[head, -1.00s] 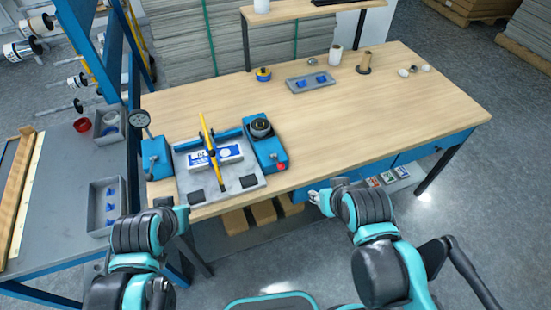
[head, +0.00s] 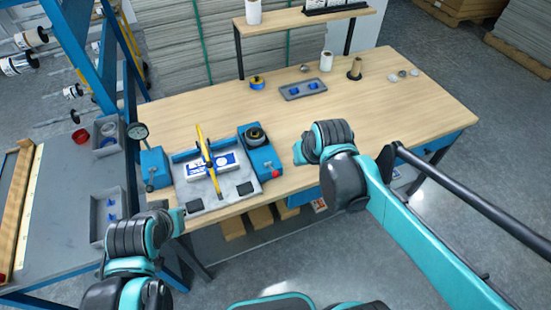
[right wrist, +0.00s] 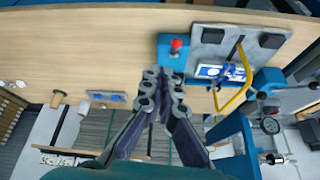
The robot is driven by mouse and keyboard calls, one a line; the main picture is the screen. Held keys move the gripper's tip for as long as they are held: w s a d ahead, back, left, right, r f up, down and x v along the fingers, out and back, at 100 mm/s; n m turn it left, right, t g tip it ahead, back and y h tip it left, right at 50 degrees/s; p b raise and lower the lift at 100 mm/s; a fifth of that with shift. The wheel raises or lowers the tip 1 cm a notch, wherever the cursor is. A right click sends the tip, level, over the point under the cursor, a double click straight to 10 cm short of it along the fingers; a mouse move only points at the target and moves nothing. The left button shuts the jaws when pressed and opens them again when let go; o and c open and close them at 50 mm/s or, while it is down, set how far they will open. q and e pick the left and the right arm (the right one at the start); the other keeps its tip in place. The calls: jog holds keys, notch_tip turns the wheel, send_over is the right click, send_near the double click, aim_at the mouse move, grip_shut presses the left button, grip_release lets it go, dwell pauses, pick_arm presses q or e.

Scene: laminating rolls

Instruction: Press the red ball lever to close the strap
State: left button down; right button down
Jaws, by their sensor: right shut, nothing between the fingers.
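The red ball lever (head: 276,173) sits at the front of the blue block on the right side of the fixture (head: 215,198). It also shows in the right wrist view (right wrist: 176,44). The yellow strap arm (head: 207,155) stands slanted across the white and blue box (head: 212,166), and shows as a yellow bar (right wrist: 238,92) in the right wrist view. My right gripper (head: 299,153) is shut and empty, to the right of the lever and apart from it; its fingers (right wrist: 157,80) show in the wrist view. My left gripper (head: 181,219) is at the table's front edge; its jaws are unclear.
A dial gauge (head: 138,131) stands at the fixture's left. A grey tray with blue parts (head: 303,90), a yellow and blue tape roll (head: 257,83) and a brown spool (head: 355,69) are farther back. The middle of the wooden table (head: 400,110) is clear.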

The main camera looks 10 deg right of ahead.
jog(key=w+a+f+g+p, duration=0.1)
jog(key=w+a+p, duration=0.1)
jog(key=w, duration=0.3)
jog(key=w+a+f+p, duration=0.2)
jog(key=w, duration=0.4)
jog(key=shift+n+g+y, duration=0.3)
jog(key=shift+g, duration=0.1)
jog(key=shift+f, duration=0.15)
jog(key=b, duration=0.3)
send_over(272, 169)
jog(key=d, duration=0.1)
notch_tip(272, 169, down, 11)
jog(key=shift+s+f, duration=0.25)
jog(key=shift+s, duration=0.45)
